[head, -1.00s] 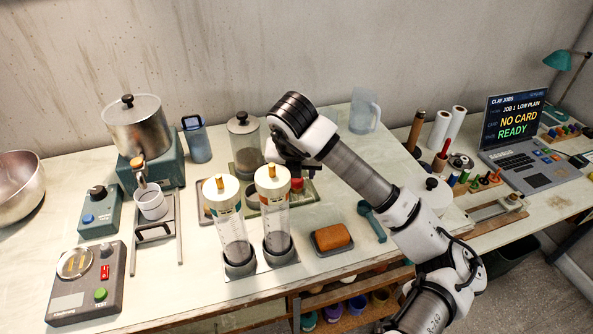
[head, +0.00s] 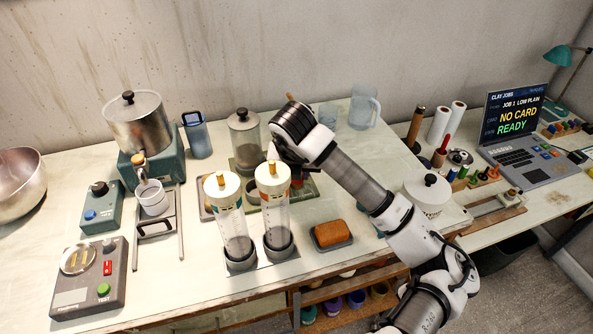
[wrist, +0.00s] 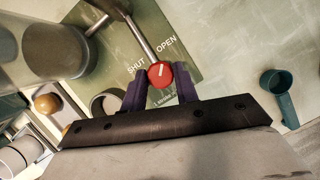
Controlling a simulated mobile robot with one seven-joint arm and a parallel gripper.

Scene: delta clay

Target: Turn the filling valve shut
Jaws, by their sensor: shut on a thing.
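A metal pipe (wrist: 138,35) runs away from the knob. My gripper (wrist: 160,90) has its purple fingers on either side of the knob and is shut on it. In the head view, my gripper (head: 293,172) is mostly hidden behind the arm and clear cylinders.
Two clear cylinders with cream caps (head: 222,188) stand in front of the valve. A lidded glass jar (head: 245,140) stands behind. An orange sponge (head: 333,233) lies on a tray at right. A teal scoop (wrist: 277,90) lies right of the plate in the wrist view.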

